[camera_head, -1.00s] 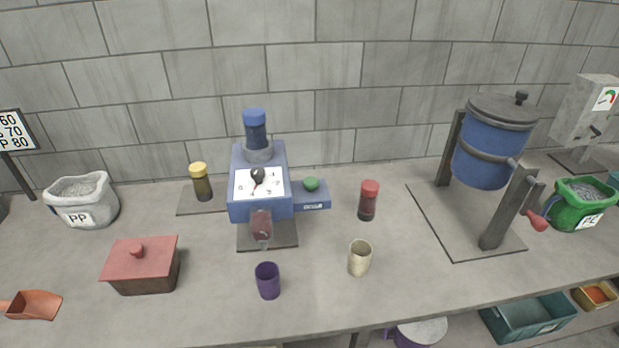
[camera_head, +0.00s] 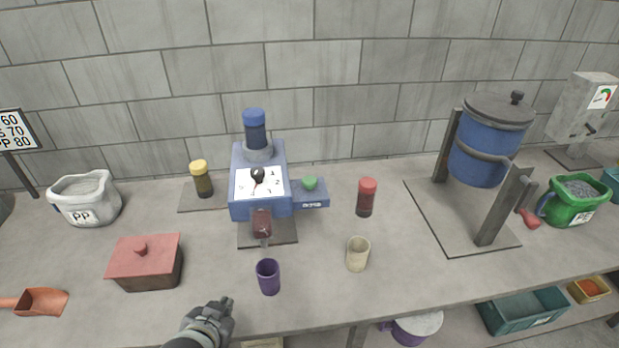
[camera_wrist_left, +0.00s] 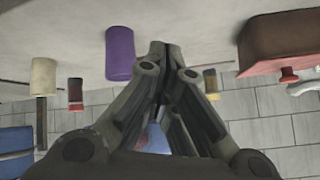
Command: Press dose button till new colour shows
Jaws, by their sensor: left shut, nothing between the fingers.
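The blue dosing machine (camera_head: 240,207) stands mid-bench with a dial face (camera_head: 262,183), a black knob and a blue-capped bottle (camera_head: 255,130) on top. A green button (camera_head: 310,183) sits on its blue side box (camera_head: 311,199). A dark red spout piece (camera_head: 262,222) hangs at its front. My left gripper (camera_head: 226,305) is at the bench's front edge, shut and empty, left of and nearer than the purple cup (camera_head: 268,277). In the left wrist view its fingertips (camera_wrist_left: 165,48) meet, with the purple cup (camera_wrist_left: 120,53) beside them. My right gripper is not in view.
A beige cup (camera_head: 357,254) and red-capped bottle (camera_head: 366,197) stand right of the machine. A yellow-capped bottle (camera_head: 202,179) and lidded red box (camera_head: 146,263) are left. A blue drum on a stand (camera_head: 481,150) and green jug (camera_head: 574,205) are far right.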

